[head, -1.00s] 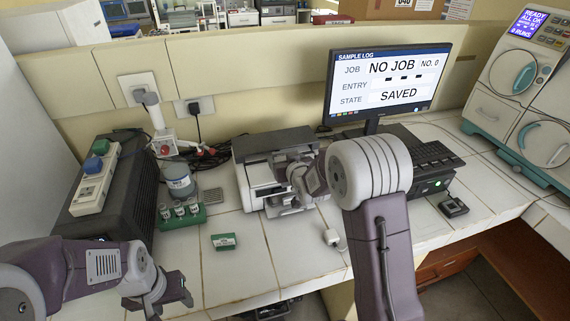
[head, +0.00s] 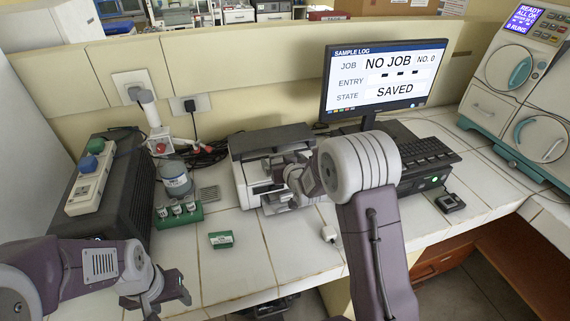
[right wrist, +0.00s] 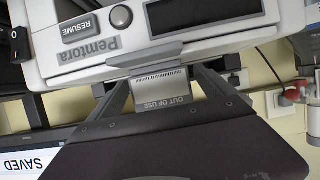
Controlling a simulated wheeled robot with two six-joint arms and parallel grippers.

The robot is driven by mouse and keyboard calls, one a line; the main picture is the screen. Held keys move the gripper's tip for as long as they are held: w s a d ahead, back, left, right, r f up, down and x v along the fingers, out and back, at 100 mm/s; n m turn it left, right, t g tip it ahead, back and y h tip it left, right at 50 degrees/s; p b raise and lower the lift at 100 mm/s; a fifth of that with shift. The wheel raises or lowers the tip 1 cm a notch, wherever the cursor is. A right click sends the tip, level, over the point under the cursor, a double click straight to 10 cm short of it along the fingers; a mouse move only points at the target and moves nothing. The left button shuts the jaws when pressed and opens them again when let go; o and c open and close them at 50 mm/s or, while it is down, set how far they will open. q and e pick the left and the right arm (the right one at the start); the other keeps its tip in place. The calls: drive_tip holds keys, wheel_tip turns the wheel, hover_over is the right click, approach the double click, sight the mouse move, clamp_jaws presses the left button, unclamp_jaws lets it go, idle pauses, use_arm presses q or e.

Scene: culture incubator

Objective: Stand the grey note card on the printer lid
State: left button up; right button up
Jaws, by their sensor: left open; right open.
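The printer (head: 243,178) stands on the bench with its dark grey lid (head: 270,138) on top. In the right wrist view the printer's front (right wrist: 205,45) fills the top, upside down. The grey note card (right wrist: 165,88), printed "OUT OF USE", shows just below the printer front, between the open fingers of my right gripper (right wrist: 165,85). I cannot tell whether the fingers touch it. In the head view my right gripper (head: 277,183) is at the printer's front, and the card cannot be made out there. My left gripper (head: 180,295) is open and empty over the bench's front left.
A green rack of vials (head: 178,213) and a dark box with a power strip (head: 90,178) stand left. The monitor (head: 385,80) and keyboard (head: 430,155) are right.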

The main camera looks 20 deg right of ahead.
drive_tip(key=v, duration=1.2)
drive_tip(key=s+f+g, duration=0.6)
drive_tip(key=s, duration=0.4)
drive_tip(key=s+f+g, duration=0.6)
drive_tip(key=s, duration=0.5)
drive_tip(key=shift+s+m, duration=0.3)
